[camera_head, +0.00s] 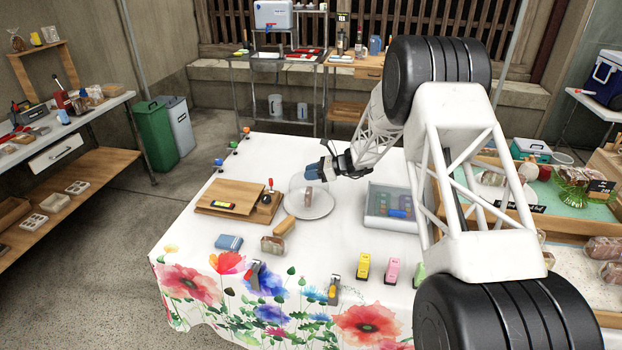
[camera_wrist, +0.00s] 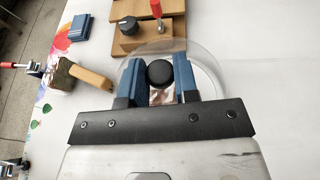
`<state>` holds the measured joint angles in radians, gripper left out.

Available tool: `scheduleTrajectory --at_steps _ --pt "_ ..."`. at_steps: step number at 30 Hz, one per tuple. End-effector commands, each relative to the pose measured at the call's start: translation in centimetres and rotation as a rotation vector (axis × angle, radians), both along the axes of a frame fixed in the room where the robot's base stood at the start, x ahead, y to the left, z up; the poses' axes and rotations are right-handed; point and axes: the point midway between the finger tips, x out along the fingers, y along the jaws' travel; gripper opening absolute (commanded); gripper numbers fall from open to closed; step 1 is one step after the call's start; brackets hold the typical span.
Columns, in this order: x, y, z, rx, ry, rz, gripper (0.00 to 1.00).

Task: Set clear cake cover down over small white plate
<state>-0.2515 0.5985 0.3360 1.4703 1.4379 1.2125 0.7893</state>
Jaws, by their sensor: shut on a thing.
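The clear cake cover (camera_head: 297,188) is a see-through dome with a black knob (camera_wrist: 159,72). My gripper (camera_head: 318,168) is shut on this knob, with its blue fingers on either side in the wrist view (camera_wrist: 161,80). The small white plate (camera_head: 322,214) lies on the white tablecloth, directly below the cover. A small brown wrapped item (camera_head: 309,197) stands on the plate and shows through the dome. The cover is around and above this item. I cannot tell whether its rim touches the plate.
A wooden board (camera_head: 212,207) with a dark knob and a red-handled tool lies left of the plate. A clear-lidded grey tray (camera_head: 377,222) is to the right. A blue packet (camera_head: 229,242) and a wood-handled brush-like block (camera_head: 272,244) lie in front.

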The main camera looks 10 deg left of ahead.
Motion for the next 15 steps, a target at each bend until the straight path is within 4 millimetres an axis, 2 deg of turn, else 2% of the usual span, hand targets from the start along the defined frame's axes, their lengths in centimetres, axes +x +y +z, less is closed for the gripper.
scheduleTrajectory --at_steps 6,15 --pt "0.0 0.0 -2.1 0.0 0.0 0.0 0.0" --pt "0.0 0.0 -2.3 0.0 -0.001 0.0 0.0"
